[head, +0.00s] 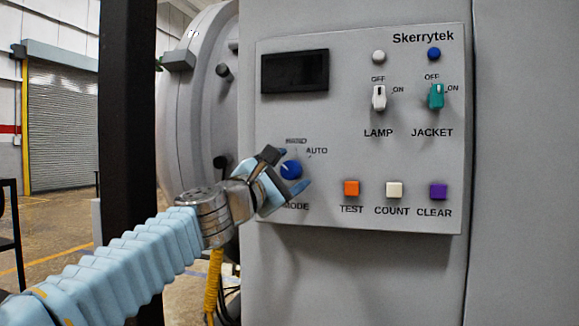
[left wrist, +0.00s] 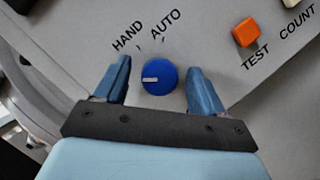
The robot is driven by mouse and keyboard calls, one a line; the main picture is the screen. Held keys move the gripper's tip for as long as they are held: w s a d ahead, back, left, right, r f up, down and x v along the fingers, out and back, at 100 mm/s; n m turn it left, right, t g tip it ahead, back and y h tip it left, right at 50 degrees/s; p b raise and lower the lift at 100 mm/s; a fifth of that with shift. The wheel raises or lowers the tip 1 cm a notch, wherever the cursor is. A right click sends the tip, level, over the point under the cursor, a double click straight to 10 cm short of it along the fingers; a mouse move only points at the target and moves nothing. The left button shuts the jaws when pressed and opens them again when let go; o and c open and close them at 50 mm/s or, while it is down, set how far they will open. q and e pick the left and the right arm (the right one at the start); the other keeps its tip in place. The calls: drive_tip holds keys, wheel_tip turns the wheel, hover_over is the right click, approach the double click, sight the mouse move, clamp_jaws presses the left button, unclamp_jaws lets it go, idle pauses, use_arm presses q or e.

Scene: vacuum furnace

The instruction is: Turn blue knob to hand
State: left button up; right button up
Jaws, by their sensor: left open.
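The blue knob (head: 291,169) is on the lower left of the grey control panel, above the MODE label. It also shows in the left wrist view (left wrist: 160,78), with its white pointer mark aimed to the picture's left, off both the HAND label (left wrist: 127,37) and the AUTO label (left wrist: 165,23), on the HAND side. My left gripper (head: 294,168) is open at the panel, one finger on each side of the knob. In the left wrist view, my left gripper (left wrist: 161,82) shows gaps between fingers and knob. My right gripper is not in view.
The orange TEST button (head: 351,188), white COUNT button (head: 394,190) and purple CLEAR button (head: 438,191) sit right of the knob. The LAMP switch (head: 379,97) and teal JACKET switch (head: 436,96) are above. A round furnace door (head: 200,110) stands left of the panel.

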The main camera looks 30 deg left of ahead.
use_arm(q)
drive_tip(key=shift+w+r, duration=0.1)
drive_tip(key=shift+w, duration=0.25)
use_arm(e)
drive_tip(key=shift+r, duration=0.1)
